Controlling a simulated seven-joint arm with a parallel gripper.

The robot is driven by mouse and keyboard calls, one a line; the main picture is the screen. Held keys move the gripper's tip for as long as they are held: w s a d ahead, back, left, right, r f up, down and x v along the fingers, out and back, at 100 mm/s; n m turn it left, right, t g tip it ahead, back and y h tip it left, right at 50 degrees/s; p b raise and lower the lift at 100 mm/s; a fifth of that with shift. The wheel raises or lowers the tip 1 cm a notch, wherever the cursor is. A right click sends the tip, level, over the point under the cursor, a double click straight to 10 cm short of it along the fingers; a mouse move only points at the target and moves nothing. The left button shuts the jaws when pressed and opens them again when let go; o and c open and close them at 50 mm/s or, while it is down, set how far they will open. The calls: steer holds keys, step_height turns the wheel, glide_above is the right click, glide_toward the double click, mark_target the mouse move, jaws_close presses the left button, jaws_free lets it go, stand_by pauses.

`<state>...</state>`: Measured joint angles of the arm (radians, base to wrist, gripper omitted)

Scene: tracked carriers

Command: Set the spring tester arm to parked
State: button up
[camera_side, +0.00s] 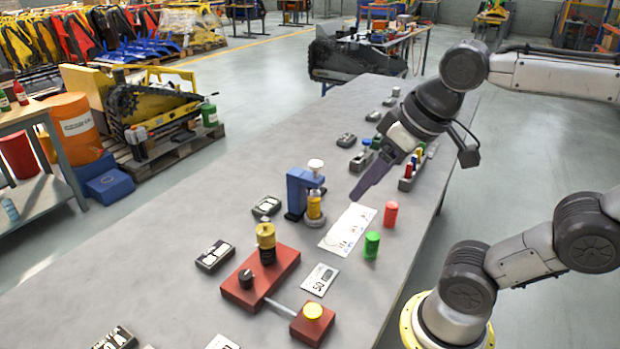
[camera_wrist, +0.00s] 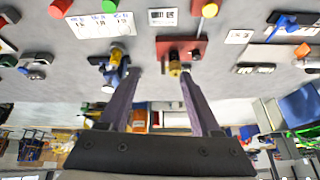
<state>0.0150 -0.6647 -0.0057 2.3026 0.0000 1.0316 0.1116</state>
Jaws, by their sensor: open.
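A blue stand (camera_side: 297,190) with a white knob (camera_side: 315,165) on top and a yellow cylinder (camera_side: 314,206) under its head stands mid-table; it also shows in the wrist view (camera_wrist: 113,72). Nearer lies a red base (camera_side: 262,277) with a yellow-and-black upright post (camera_side: 266,243) and a black knob (camera_side: 246,279); a rod joins it to a red block (camera_side: 311,327). I cannot tell for sure which is the spring tester. My gripper (camera_side: 358,196) is above the table, right of the blue stand, touching neither. In the wrist view its purple fingers (camera_wrist: 160,76) are apart and empty.
A white printed sheet (camera_side: 348,228) lies beside the blue stand, with a red cylinder (camera_side: 390,214) and a green cylinder (camera_side: 371,245) upright nearby. A "50" card (camera_side: 320,280) lies by the red base. Small dark boxes (camera_side: 214,256) dot the table's left side.

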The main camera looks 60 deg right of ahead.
steer(key=w+d+r+m+g, duration=0.1)
steer(key=w+d+r+m, duration=0.15)
steer(key=w+r, duration=0.4)
steer(key=w+d+f+m+g, duration=0.2)
steer(key=w+d+f, duration=0.1)
steer(key=w+d, duration=0.45)
steer(key=w+d+f+m+g, duration=0.1)
steer(key=w+d+f+m, duration=0.15)
steer(key=w+d, duration=0.5)
steer(key=w+d+f+g, duration=0.1)
steer(key=w+d+f, duration=0.3)
steer(key=f, duration=0.5)
steer(key=shift+m, duration=0.3)
steer(key=f, duration=0.8)
steer(key=d+f, duration=0.1)
steer(key=f, duration=0.4)
steer(key=shift+s, duration=0.35)
steer(key=shift+r, duration=0.1)
jaws_close()
steer(key=shift+d, duration=0.1)
